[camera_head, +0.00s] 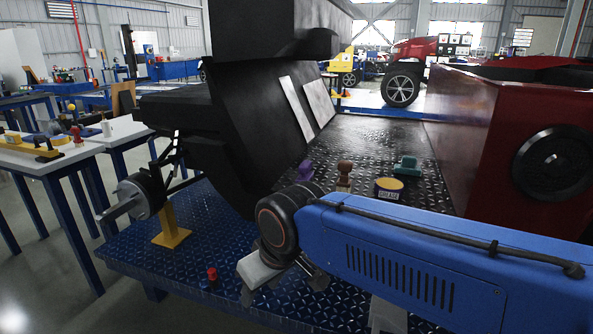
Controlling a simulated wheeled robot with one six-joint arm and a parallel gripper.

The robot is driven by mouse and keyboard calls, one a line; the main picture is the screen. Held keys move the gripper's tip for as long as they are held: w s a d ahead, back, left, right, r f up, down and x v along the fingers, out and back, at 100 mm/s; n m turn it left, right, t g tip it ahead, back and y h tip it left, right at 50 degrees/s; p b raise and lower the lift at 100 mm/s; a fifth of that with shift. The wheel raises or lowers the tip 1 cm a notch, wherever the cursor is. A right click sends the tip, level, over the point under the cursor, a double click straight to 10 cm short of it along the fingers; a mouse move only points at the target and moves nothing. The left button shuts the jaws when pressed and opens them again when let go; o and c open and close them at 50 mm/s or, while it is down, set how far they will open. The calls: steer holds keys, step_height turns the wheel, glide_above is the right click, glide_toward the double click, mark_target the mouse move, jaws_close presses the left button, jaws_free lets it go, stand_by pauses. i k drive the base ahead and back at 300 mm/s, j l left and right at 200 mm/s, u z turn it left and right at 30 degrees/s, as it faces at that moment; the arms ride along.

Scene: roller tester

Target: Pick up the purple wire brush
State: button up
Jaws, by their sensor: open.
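A purple object (305,170), which I take to be the purple wire brush, stands on the dark diamond-plate deck (390,133) in front of the black machine body. Only its rounded upper part shows; its lower part is hidden behind my arm's dark joint. My gripper (284,284) is in the lower middle of the picture, nearer to the camera than the brush and apart from it. Its pale fingers are spread, and nothing shows between them. Part of the gripper is hidden by my own blue arm.
Right of the brush stand a brown-topped tool (344,172), a yellow grease tin (388,190) and a teal object (406,165). A small red-topped item (212,275) is left of my gripper. The black body (262,120) and red body (468,130) flank the deck.

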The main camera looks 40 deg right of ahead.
mark_target(304, 168)
steer(key=z, duration=1)
